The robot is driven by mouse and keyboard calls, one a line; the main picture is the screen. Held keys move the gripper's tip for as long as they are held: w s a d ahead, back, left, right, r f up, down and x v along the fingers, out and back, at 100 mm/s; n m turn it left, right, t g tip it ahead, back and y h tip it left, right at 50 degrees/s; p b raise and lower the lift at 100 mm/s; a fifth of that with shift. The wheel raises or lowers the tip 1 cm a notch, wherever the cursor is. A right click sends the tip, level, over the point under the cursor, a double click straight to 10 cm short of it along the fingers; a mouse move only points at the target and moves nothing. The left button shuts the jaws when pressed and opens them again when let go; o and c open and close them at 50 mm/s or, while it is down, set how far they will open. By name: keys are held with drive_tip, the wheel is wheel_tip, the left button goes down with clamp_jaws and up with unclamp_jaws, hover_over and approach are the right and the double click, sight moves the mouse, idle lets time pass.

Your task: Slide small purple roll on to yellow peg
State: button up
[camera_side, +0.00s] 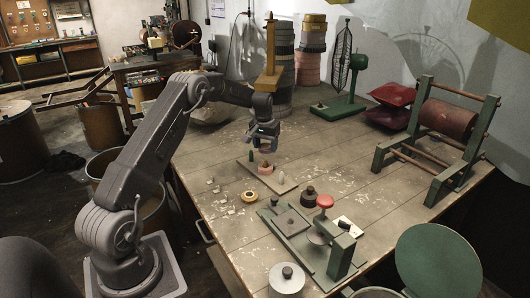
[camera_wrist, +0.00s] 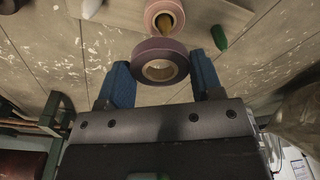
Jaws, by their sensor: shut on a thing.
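The small purple roll (camera_wrist: 143,50) is between the blue fingers of my gripper (camera_wrist: 162,64) in the wrist view, with its open hole facing the camera. In the side view my gripper (camera_side: 265,142) holds it above the peg board (camera_side: 286,188). The yellow peg (camera_wrist: 165,20) stands inside a pink roll (camera_wrist: 153,9), just beyond the purple roll in the wrist view. The purple roll appears apart from the peg and above it. A green peg (camera_wrist: 219,37) and a white peg (camera_wrist: 91,8) stand on either side.
A yellow roll (camera_side: 250,196) lies on the table in front of the board. A wooden roller stand (camera_side: 440,118) is at right, and a green-based fan (camera_side: 338,107) is behind.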

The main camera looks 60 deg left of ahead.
sight(265, 161)
drive_tip(key=shift+w+a+f, duration=0.25)
drive_tip(key=shift+a, duration=0.35)
drive_tip(key=shift+f, duration=1.75)
drive_tip(key=shift+f, duration=0.1)
wheel_tip(265, 161, down, 3)
drive_tip(key=shift+f, duration=0.1)
drive_tip(key=o, duration=1.1)
drive_tip(key=shift+c, duration=0.2)
drive_tip(key=shift+o, duration=0.3)
drive_tip(key=shift+o, duration=0.6)
drive_tip(key=shift+r, duration=0.2)
